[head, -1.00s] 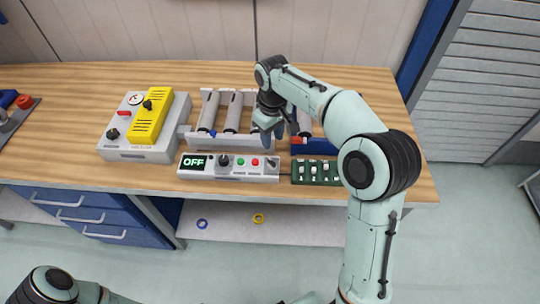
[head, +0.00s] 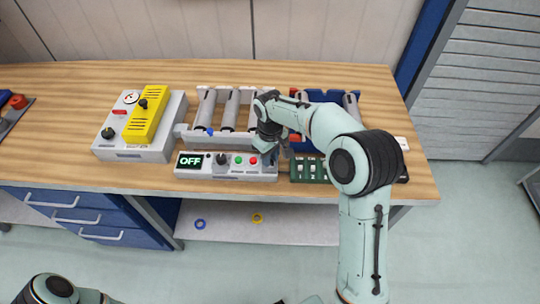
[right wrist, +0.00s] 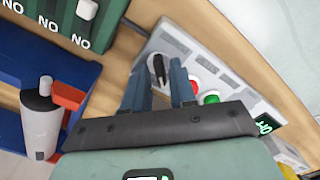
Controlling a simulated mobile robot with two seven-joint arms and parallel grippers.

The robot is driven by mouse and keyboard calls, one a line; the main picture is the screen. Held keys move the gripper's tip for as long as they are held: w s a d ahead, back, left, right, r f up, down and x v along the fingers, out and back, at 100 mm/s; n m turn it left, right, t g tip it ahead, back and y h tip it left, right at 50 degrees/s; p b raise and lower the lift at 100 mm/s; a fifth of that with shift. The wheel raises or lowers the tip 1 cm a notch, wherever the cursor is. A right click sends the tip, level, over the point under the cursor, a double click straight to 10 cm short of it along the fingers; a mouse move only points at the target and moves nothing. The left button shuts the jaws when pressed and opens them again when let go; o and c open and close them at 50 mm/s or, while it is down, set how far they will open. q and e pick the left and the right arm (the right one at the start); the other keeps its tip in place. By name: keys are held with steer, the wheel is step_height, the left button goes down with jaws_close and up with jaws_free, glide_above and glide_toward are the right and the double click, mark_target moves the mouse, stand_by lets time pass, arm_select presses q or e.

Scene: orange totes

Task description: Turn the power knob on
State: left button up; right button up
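A grey control panel (head: 238,174) with a lit green "OFF" display (head: 190,161) sits at the bench's front edge. That end knob (right wrist: 157,68) shows in the right wrist view, just beyond and between my fingertips. I cannot tell which knob is the power one. My right gripper (head: 272,156) is at the panel's right end; its fingers (right wrist: 159,75) are apart and empty. My left gripper is not in view.
A roller rack (head: 217,141) is behind the panel. A grey box with a yellow cover (head: 146,114) stands left.

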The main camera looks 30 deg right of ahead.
jaws_close()
steer(key=m, duration=0.4)
steer(key=shift+r, duration=0.1)
steer(key=m, duration=0.4)
steer(key=shift+m+p, duration=0.3)
steer(key=shift+p, duration=0.05)
steer(key=m, duration=0.4)
steer(key=shift+m, duration=0.3)
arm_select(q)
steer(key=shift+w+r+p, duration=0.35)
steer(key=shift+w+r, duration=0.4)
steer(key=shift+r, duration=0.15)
arm_select(e)
steer(key=m, duration=0.4)
steer(key=shift+m, duration=0.3)
